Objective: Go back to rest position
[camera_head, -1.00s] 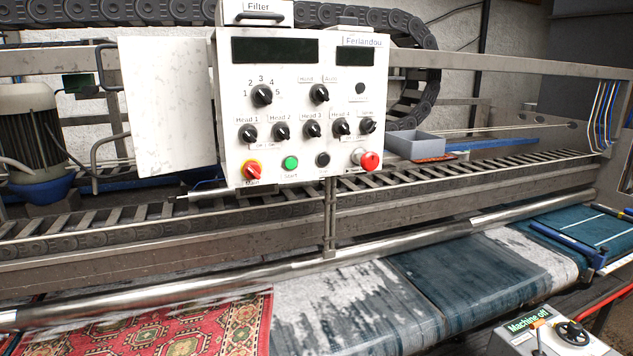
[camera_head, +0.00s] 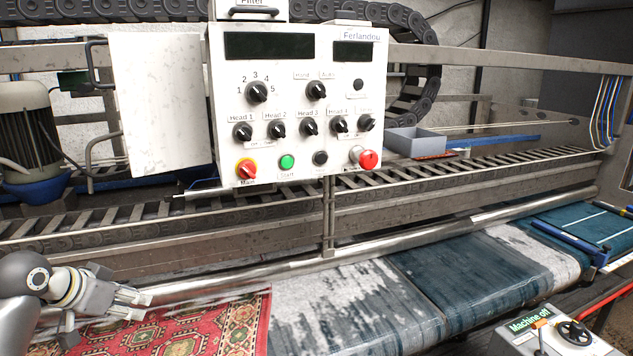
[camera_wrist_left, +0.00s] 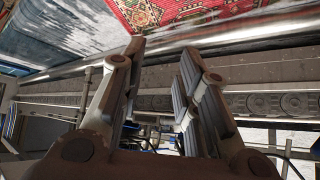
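My left gripper (camera_head: 132,302) comes in at the lower left of the head view, above the red patterned rug (camera_head: 190,328) and near the long metal roller. In the left wrist view its two fingers (camera_wrist_left: 163,85) stand apart with nothing between them. That view is turned, with the rug (camera_wrist_left: 165,12) at the top. The white control panel (camera_head: 297,105) with its knobs and buttons stands in the middle of the head view, clear of the gripper. My right gripper is in neither view.
The metal roller (camera_head: 300,264) crosses in front of the machine. Grey-blue wet rug or belt surface (camera_head: 430,295) lies right of the red rug. A "Machine off" box (camera_head: 555,335) is at the lower right. A grey tray (camera_head: 415,142) sits behind the panel's right side.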

